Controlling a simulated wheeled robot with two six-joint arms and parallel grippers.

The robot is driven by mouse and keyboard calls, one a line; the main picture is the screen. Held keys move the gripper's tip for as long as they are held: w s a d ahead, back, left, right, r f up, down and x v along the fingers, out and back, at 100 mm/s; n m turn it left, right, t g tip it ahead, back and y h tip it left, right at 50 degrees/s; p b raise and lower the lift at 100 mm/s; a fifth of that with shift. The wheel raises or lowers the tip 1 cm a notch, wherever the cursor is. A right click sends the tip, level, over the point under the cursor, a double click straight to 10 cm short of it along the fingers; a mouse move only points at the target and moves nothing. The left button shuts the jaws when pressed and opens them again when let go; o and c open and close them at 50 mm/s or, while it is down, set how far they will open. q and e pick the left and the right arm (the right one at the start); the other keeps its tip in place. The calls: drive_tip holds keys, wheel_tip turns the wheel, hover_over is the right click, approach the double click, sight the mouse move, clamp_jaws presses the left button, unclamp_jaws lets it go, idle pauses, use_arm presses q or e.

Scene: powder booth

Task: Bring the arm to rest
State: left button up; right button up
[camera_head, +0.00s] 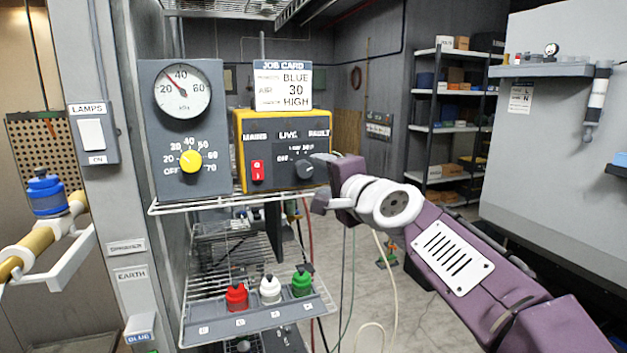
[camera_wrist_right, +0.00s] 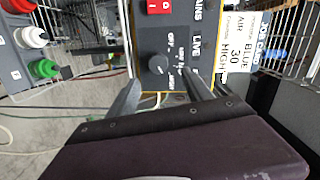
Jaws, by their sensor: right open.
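My right gripper (camera_head: 316,182) is open and empty in front of the yellow-framed control box (camera_head: 239,150). Its purple arm comes in from the lower right. In the right wrist view its two fingers (camera_wrist_right: 160,92) are spread apart, with the dark rotary knob (camera_wrist_right: 157,64) beyond and between them. They seem clear of the knob, though the exact distance is hard to judge. The knob also shows in the head view (camera_head: 305,170), just left of the gripper; its setting is too small to read surely. My left gripper is out of view.
A job card (camera_head: 284,86) reads BLUE, 30, HIGH. Left of the box is a gauge panel (camera_head: 150,120) with a yellow dial (camera_head: 191,161). Below, a wire shelf (camera_head: 225,255) has a rack with red, white and green-capped pots. Open floor (camera_head: 400,300) lies beneath my right arm.

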drive_tip(key=shift+s+d, duration=0.15)
drive_tip(key=shift+s, duration=0.2)
